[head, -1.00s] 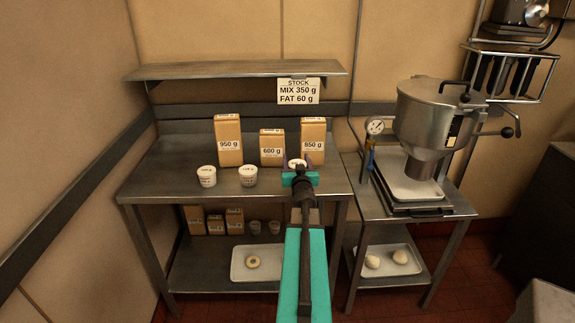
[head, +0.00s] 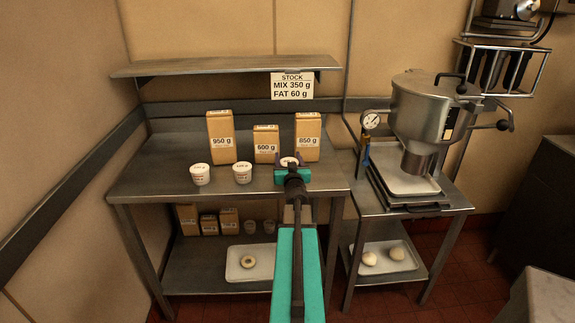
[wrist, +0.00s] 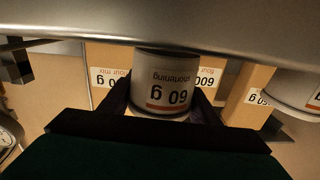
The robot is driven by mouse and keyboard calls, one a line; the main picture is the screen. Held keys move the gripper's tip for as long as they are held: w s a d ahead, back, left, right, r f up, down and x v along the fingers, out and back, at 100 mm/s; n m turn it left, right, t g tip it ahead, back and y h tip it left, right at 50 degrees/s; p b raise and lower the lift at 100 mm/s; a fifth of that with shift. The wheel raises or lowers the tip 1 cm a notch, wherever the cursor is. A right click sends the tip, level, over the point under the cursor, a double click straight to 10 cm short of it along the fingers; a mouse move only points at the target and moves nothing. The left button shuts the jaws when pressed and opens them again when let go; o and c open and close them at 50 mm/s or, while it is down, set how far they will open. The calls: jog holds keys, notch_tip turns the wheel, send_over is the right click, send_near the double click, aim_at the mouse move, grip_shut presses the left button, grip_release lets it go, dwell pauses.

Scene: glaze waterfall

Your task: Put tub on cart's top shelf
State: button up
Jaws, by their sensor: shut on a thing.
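A small white tub (wrist: 165,85), labelled shortening 60 g, is between the dark fingers of my gripper (wrist: 162,100) in the wrist view, where it appears upside down. In the head view my gripper (head: 291,166) is at the right part of the steel table, in front of the 850 g box, and the tub's white top (head: 289,161) shows between the fingers. The gripper is shut on the tub. I cannot tell whether the tub still touches the table. I cannot identify the cart for certain; a grey top (head: 548,300) shows at the lower right edge.
Two more white tubs (head: 200,174) (head: 242,172) stand left on the table (head: 150,180). Boxes marked 950 g (head: 221,135), 600 g (head: 266,143) and 850 g (head: 307,136) stand behind. A steel mixing machine (head: 425,120) is on the stand at right. A wall shelf (head: 225,67) hangs above.

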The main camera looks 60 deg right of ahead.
jog(key=shift+w+a+f, duration=0.1)
jog(key=shift+a+f, duration=0.05)
jog(key=shift+f, duration=0.25)
jog(key=shift+f, duration=0.25)
jog(key=o, duration=1)
jog(key=shift+o, duration=0.2)
jog(key=shift+b, duration=0.65)
